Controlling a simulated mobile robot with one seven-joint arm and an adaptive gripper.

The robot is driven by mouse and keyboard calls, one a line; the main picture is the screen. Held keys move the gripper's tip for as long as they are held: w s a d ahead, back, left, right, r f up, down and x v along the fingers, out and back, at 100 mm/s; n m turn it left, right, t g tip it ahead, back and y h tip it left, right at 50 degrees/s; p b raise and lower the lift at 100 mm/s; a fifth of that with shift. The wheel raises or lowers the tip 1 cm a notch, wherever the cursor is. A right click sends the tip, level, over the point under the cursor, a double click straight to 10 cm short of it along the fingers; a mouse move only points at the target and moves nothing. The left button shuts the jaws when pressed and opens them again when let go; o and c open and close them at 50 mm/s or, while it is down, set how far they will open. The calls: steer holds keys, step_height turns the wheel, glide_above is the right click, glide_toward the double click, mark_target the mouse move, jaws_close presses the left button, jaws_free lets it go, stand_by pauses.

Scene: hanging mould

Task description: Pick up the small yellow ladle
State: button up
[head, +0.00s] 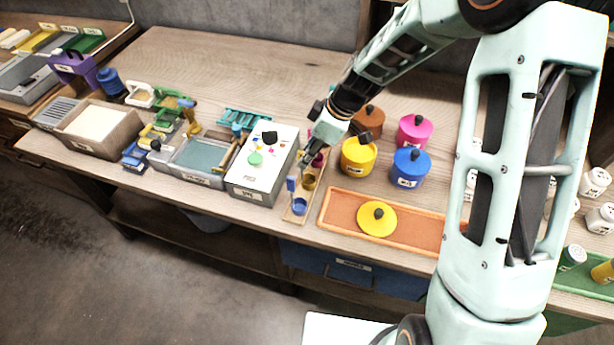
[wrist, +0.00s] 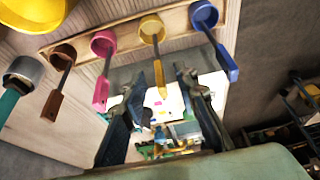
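The small yellow ladle (wrist: 152,30) has a round cup and a thin handle. In the wrist view it sits in a row on a wooden rack (wrist: 122,28), between a pink ladle (wrist: 103,45) and a blue ladle (wrist: 205,16). My gripper (wrist: 157,76) is open and empty. In that view the yellow handle lies between its two fingers, but I cannot tell whether they are level with it. In the head view my gripper (head: 308,152) is over the far part of the rack, and the yellow ladle (head: 309,181) shows just nearer than it.
A brown ladle (wrist: 62,58) is beyond the pink one. In the head view a white box (head: 250,185) stands left of the rack. A yellow pot (head: 358,157) and a blue pot (head: 410,170) stand to the right. An orange tray (head: 340,212) holds a yellow lid (head: 377,222).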

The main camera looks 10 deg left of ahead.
steer(key=shift+x, duration=1.2)
steer(key=shift+c, duration=0.6)
jaws_close()
